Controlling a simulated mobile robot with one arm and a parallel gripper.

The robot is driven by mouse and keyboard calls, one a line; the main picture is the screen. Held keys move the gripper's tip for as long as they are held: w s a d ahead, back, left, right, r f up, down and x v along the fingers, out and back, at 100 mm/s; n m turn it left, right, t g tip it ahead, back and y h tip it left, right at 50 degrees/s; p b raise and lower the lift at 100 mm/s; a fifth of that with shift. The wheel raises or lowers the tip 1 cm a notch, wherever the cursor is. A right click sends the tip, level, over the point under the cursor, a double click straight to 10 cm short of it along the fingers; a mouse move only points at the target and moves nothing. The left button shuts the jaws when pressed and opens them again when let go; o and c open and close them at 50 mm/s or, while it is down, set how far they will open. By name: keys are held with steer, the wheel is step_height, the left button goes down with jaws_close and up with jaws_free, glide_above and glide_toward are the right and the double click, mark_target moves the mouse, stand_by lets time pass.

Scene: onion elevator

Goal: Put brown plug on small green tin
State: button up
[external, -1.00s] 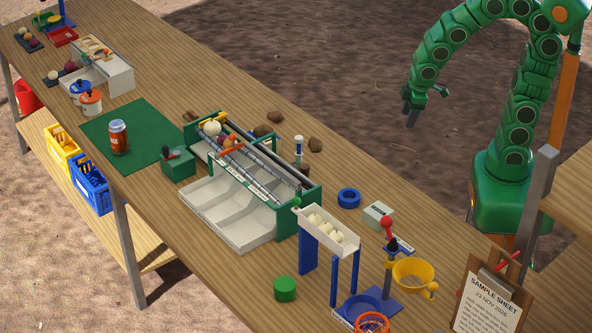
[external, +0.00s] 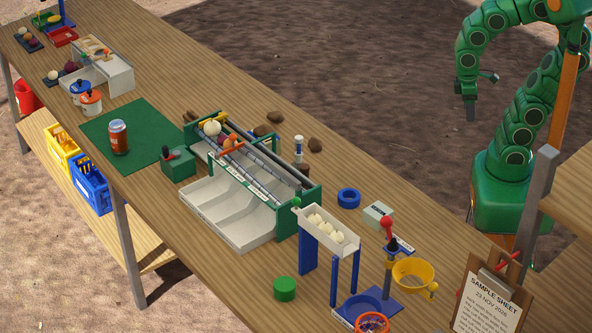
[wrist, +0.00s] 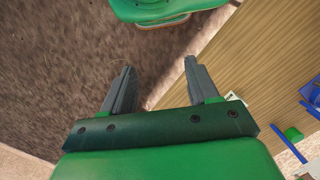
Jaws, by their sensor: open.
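The small green tin (external: 285,288) stands on the bench near its front edge, left of the blue-legged stand. A dark brown piece (external: 303,171) behind the sorter's right end may be the brown plug; it is small and partly hidden. My gripper (external: 471,112) hangs over the bare ground beyond the bench, far from both. In the wrist view my gripper (wrist: 160,66) is open, with nothing between its fingers. A green object (wrist: 293,133) at the right of the wrist view may be the tin.
A green-framed sorter with white trays (external: 228,212) fills the middle of the bench. A white chute with pale balls (external: 330,230), a yellow funnel (external: 413,273) and a blue ring (external: 348,198) lie to its right. Several brown lumps (external: 315,145) lie behind the sorter. A clipboard (external: 490,295) stands front right.

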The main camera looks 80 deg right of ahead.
steer(key=w+d+f+n+t, duration=0.1)
steer(key=w+d+f+t, duration=0.15)
steer(key=w, duration=0.55)
steer(key=w+d+f+n+t, duration=0.1)
steer(key=w+f, duration=0.2)
steer(key=w, duration=0.5)
steer(key=n+t+y, duration=0.5)
steer(key=t+y, duration=0.2)
steer(key=t, duration=0.3)
glide_toward(301, 178)
steer(key=w+a, duration=0.1)
steer(key=w, duration=0.1)
steer(key=shift+g, duration=0.25)
steer(key=shift+f+x, duration=0.1)
steer(key=shift+x, duration=1.95)
steer(key=shift+f+x, duration=0.15)
steer(key=shift+x, duration=1.9)
steer(key=shift+d, duration=0.15)
steer(key=shift+c, duration=0.2)
